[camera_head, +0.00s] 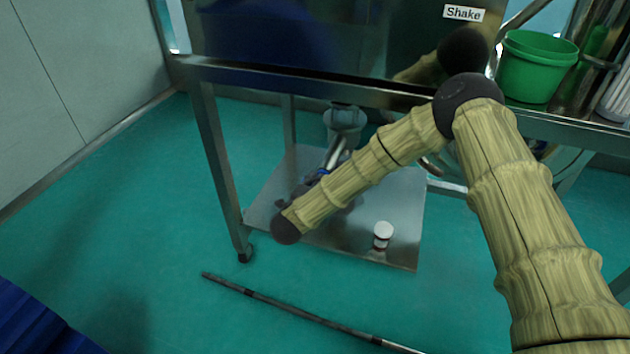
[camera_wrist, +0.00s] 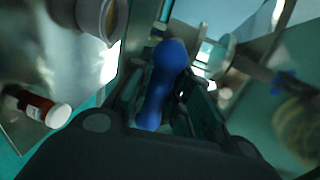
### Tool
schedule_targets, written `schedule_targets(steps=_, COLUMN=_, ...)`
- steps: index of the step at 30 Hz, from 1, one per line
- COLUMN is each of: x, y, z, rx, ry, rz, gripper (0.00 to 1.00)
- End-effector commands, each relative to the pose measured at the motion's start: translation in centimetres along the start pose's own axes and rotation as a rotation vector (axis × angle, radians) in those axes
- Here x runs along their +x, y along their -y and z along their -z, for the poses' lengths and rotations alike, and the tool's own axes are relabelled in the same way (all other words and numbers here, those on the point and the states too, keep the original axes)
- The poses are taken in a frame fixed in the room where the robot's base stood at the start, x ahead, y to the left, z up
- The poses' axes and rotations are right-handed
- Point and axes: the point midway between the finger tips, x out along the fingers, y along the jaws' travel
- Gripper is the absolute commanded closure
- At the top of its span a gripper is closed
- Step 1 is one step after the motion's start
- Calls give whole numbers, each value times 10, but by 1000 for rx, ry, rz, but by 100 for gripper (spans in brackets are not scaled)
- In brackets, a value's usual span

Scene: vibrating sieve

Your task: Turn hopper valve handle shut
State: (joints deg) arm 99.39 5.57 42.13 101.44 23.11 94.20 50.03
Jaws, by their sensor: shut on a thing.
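The blue hopper valve handle (camera_wrist: 158,88) stands between the two dark fingers of my gripper (camera_wrist: 166,82) in the wrist view. The gripper is shut on it, with its rounded end showing past the fingers. In the head view only a small blue bit of the handle (camera_head: 322,173) shows below the grey hopper outlet (camera_head: 343,118), under the steel table. My gripper (camera_head: 318,188) is there too, dark and partly hidden behind my forearm. The hopper outlet and its pipe lie above the gripper in the head view. The valve's exact angle cannot be told.
A red and white jar (camera_head: 383,236) stands on the steel lower shelf (camera_head: 400,205), right of my forearm. A steel table leg (camera_head: 222,165) is at left. A green bucket (camera_head: 538,68) stands on the tabletop. A dark rod (camera_head: 300,316) lies on the green floor.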

Motion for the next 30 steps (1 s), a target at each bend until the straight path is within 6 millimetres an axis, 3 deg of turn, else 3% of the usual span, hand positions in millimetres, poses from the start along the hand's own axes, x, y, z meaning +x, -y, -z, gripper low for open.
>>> schedule_targets(steps=13, x=0, y=-1, z=0, rx=-12, ry=-2, rz=-1, gripper=100)
schedule_targets(steps=14, x=0, y=-1, z=0, rx=-12, ry=-2, rz=-1, gripper=79)
schedule_targets(steps=17, x=0, y=-1, z=0, rx=-11, ry=-2, rz=-1, gripper=61)
schedule_targets(steps=30, x=-6, y=-1, z=0, rx=-10, ry=0, rz=-2, gripper=58)
